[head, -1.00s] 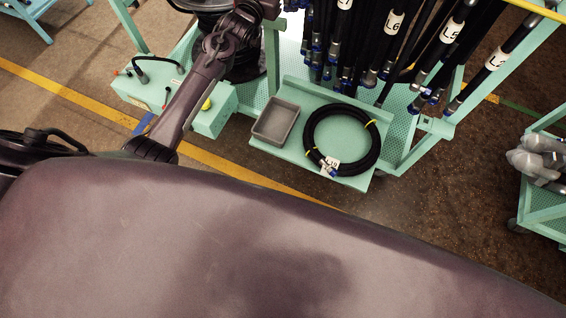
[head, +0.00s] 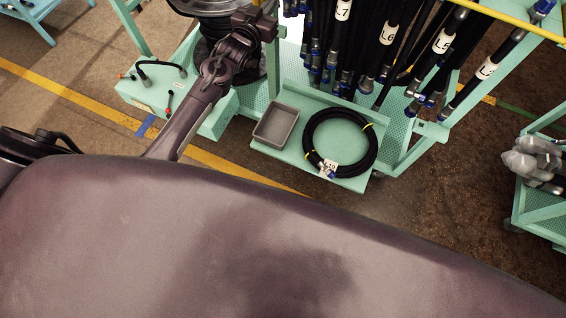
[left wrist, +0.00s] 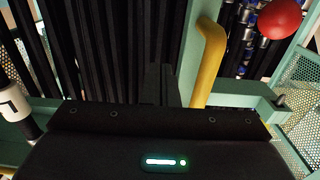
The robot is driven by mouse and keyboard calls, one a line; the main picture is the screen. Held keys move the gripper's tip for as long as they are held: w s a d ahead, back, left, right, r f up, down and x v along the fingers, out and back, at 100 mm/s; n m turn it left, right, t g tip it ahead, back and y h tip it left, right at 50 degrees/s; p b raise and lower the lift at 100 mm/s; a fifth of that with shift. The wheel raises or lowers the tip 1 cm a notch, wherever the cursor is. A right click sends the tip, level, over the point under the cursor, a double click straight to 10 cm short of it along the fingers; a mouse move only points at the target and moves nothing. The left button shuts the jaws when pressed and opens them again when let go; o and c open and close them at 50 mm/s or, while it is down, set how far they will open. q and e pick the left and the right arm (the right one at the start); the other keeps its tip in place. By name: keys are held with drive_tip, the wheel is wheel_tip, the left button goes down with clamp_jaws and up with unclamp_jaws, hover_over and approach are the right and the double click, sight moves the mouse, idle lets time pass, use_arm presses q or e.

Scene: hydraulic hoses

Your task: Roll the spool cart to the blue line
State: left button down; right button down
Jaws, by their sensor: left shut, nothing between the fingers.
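A short blue mark (head: 146,127) lies on the floor across the yellow line, beside my left forearm. My left gripper (left wrist: 162,85) shows as a dark shape in the left wrist view, shut and empty. A yellow handle bar (left wrist: 208,62) stands just right of its fingers; I cannot tell whether they touch. My right gripper is not in view.
A teal rack of labelled black hoses (head: 388,32) stands at the upper right. Its shelf holds a grey tray (head: 276,124) and a coiled hose (head: 312,143). A teal box (head: 150,92) stands left of my arm. Another teal cart (head: 540,215) is at the right edge.

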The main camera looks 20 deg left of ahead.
use_arm(q)
drive_tip(key=s+p, duration=0.1)
drive_tip(key=s, duration=0.1)
drive_tip(key=s+p, duration=0.2)
drive_tip(key=s, duration=0.1)
drive_tip(key=shift+s+a, duration=0.25)
drive_tip(key=shift+s, duration=0.05)
idle(0.4)
drive_tip(key=s+f+g+b, duration=0.1)
drive_tip(key=s+f+g, duration=0.35)
drive_tip(key=f, duration=0.75)
drive_tip(key=s+d+f+g+y+b, duration=0.1)
drive_tip(key=s+f, duration=0.7)
drive_tip(key=f, duration=0.4)
drive_tip(key=s+f+g+b, duration=0.1)
drive_tip(key=s+f+g, duration=0.2)
drive_tip(key=s+f, duration=0.55)
drive_tip(key=s+d+f+g+b, duration=0.1)
drive_tip(key=s+f+g, duration=0.1)
drive_tip(key=s+f, duration=0.5)
drive_tip(key=s+d+f+m+g+b, duration=0.1)
drive_tip(key=s+d+f+g, duration=0.1)
drive_tip(key=s+f, duration=0.6)
drive_tip(key=s+d+f+g+b, duration=0.1)
drive_tip(key=s+f+g, duration=0.3)
drive_tip(key=s, duration=1.3)
wheel_tip(320, 180, down, 4)
drive_tip(key=shift+d+r+m, duration=0.2)
drive_tip(key=shift+r+m, duration=0.05)
drive_tip(key=shift+m, duration=0.05)
